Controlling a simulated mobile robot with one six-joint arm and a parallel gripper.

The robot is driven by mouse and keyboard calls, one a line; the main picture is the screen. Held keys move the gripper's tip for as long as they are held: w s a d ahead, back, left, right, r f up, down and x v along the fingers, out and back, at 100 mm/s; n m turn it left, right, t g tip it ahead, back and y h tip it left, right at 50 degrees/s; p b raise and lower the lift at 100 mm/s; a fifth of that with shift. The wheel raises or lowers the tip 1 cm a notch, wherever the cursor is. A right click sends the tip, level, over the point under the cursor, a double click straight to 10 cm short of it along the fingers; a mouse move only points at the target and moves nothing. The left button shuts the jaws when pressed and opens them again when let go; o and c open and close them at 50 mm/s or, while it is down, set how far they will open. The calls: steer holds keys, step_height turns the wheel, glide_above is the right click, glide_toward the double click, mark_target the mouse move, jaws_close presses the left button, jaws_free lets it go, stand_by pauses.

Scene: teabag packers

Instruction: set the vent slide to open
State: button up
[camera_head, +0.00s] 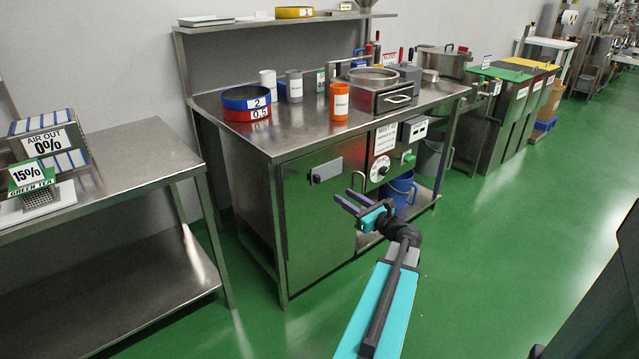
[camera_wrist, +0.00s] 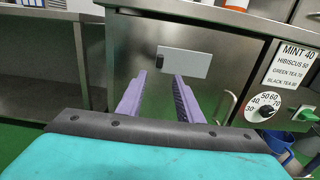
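The vent slide looks to be the pale metal plate (camera_head: 327,169) on the front of the steel cabinet under the bench. It also shows in the wrist view (camera_wrist: 190,64). A small dark knob (camera_wrist: 159,61) sits at the plate's left end. I cannot read any open or shut marking on it. My gripper (camera_head: 347,199) is in front of the cabinet, its two purple fingers apart with nothing between them. In the wrist view the open fingers (camera_wrist: 161,82) point toward the plate, with the knob between and beyond the fingertips. They seem apart from it.
A dial (camera_wrist: 264,106) and a green switch (camera_head: 408,158) are on the panel right of the cabinet door. A vertical door handle (camera_wrist: 226,107) stands right of the fingers. A blue bucket (camera_head: 398,191) is under the bench. The green floor (camera_head: 480,270) at right is clear.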

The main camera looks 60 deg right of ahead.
mark_target(319, 180)
steer(key=shift+w, duration=0.1)
steer(key=b+x, duration=0.1)
steer(key=x, duration=1.2)
steer(key=shift+w+d, duration=0.1)
steer(key=shift+w, duration=0.2)
jaws_close()
